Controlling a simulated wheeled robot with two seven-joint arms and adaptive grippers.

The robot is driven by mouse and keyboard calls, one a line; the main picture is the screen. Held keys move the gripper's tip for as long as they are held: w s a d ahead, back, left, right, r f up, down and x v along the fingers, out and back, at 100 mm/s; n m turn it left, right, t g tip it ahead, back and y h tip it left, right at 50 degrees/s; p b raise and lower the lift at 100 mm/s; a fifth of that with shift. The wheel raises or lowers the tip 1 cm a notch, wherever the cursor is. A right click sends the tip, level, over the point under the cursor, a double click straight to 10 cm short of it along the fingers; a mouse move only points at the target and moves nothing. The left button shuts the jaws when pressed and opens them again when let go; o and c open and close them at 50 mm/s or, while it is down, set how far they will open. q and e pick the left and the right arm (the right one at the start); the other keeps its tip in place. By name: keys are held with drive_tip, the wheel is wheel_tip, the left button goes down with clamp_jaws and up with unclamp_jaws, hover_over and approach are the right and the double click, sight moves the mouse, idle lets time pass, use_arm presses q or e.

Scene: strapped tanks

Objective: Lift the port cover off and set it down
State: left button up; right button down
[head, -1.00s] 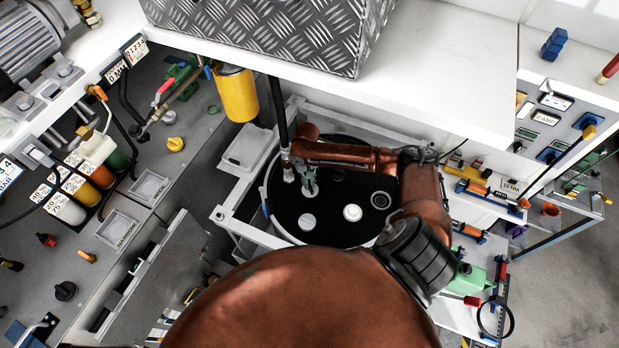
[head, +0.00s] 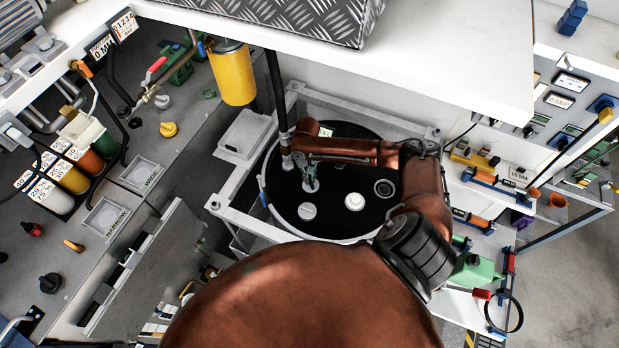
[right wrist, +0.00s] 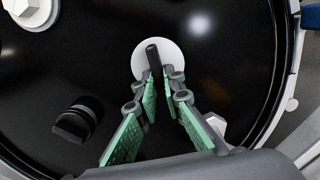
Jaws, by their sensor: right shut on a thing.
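The port cover is a small white disc with a dark upright knob, on the black tank top (head: 335,222). In the right wrist view the cover (right wrist: 141,62) is flat and face-on, with the knob between my fingertips. My right gripper (right wrist: 162,82) has green pads and is shut on this knob. In the head view the gripper (head: 311,178) stands over the cover (head: 308,187), left of the tank's middle. I cannot tell whether the cover touches the tank top or is slightly raised. My left gripper is out of view.
A dark pipe (head: 278,100) comes down close left of the gripper. A grey tray (head: 246,134) is left of the tank. A white shelf (head: 440,65) overhangs behind.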

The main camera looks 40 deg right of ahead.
drive_tip(key=shift+f, duration=0.3)
drive_tip(key=c, duration=2)
unclamp_jaws()
drive_tip(key=shift+o, duration=0.2)
wheel_tip(320, 180, up, 12)
drive_tip(key=w, duration=0.1)
drive_tip(key=shift+d, duration=0.15)
drive_tip(key=shift+d, duration=0.1)
